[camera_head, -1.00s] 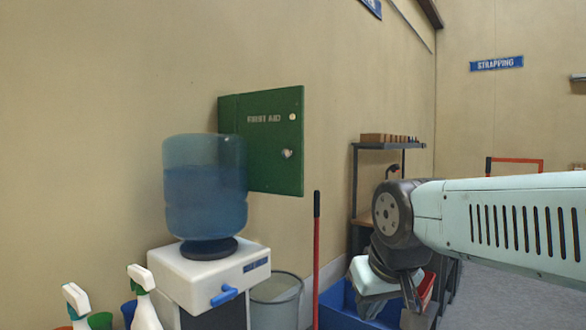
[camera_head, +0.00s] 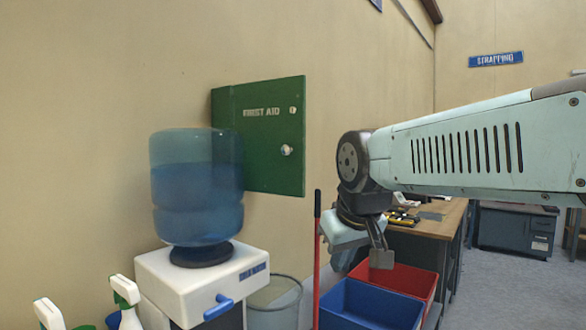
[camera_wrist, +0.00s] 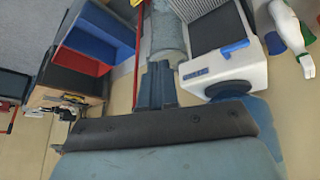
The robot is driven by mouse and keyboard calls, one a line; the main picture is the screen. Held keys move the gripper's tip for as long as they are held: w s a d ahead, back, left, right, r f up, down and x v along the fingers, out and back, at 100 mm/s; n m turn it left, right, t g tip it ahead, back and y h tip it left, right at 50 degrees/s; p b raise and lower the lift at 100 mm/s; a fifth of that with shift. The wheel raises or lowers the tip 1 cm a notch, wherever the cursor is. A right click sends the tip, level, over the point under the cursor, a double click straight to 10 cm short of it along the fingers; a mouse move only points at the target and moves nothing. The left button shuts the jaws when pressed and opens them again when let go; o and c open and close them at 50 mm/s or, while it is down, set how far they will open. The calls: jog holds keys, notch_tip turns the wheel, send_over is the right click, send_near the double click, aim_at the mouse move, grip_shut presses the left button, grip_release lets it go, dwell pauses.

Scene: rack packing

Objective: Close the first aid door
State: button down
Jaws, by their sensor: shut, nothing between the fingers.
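The green first aid door (camera_head: 268,150) is at the wall in the head view, behind the water cooler. Its lettered face and round silver knob (camera_head: 286,150) point toward me. Its top edge slopes up to the right, so it appears swung out from the wall. The cabinet's inside is hidden. My gripper (camera_head: 381,258) is to the right of the door and lower, over the bins, touching nothing I can see. In the wrist view my gripper (camera_wrist: 157,85) has its fingers together and empty; the door is not clearly visible there.
A water cooler (camera_head: 205,268) with a blue bottle (camera_head: 196,190) stands in front of the door's lower left. A grey bin (camera_head: 275,305), red pole (camera_head: 317,250), blue crate (camera_head: 365,305) and red crate (camera_head: 405,280) stand below. A workbench (camera_head: 440,225) is behind.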

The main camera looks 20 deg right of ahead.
aim_at(300, 167)
jog(key=w+a+r+n+t, duration=0.1)
jog(key=w+r+n, duration=0.5)
jog(key=w+r, duration=1.55)
jog(key=shift+h, duration=0.3)
jog(key=x, duration=0.4)
jog(key=w+d+r+x, duration=0.1)
jog(key=x, duration=0.7)
jog(key=shift+w+d, duration=0.4)
jog(key=shift+w, duration=0.05)
jog(key=shift+w+d, duration=0.4)
jog(key=shift+w, duration=0.05)
